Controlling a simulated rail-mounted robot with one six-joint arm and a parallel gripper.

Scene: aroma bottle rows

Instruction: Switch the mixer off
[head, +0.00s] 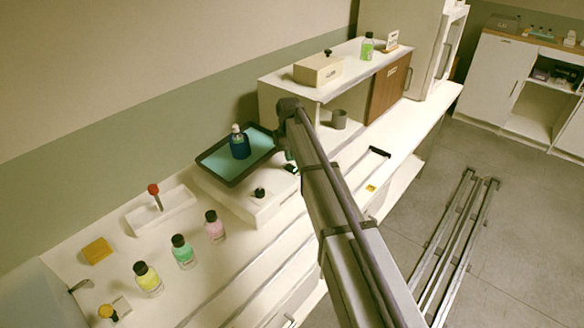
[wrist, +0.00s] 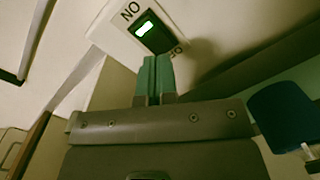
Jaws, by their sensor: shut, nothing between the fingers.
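The mixer (head: 262,208) is a white box with a dark-rimmed tray (head: 233,182) on top. A dark blue bottle (head: 240,146) stands on the tray. A black knob (head: 259,192) is on the mixer's front part. Its rocker switch (head: 292,169) sits to the right of the knob; in the wrist view the switch (wrist: 152,34) shows a lit green window between an ON label and a partly hidden OFF label. My gripper's teal fingers (wrist: 155,75) are shut and empty, with their tips close to the OFF end. I cannot tell whether they touch it.
Yellow, green and pink bottles (head: 184,252) stand on the counter at left. A white holder with a red-topped item (head: 155,196) and a yellow block (head: 97,250) are behind them. A shelf (head: 284,84) with a wooden box (head: 318,69) stands behind my arm.

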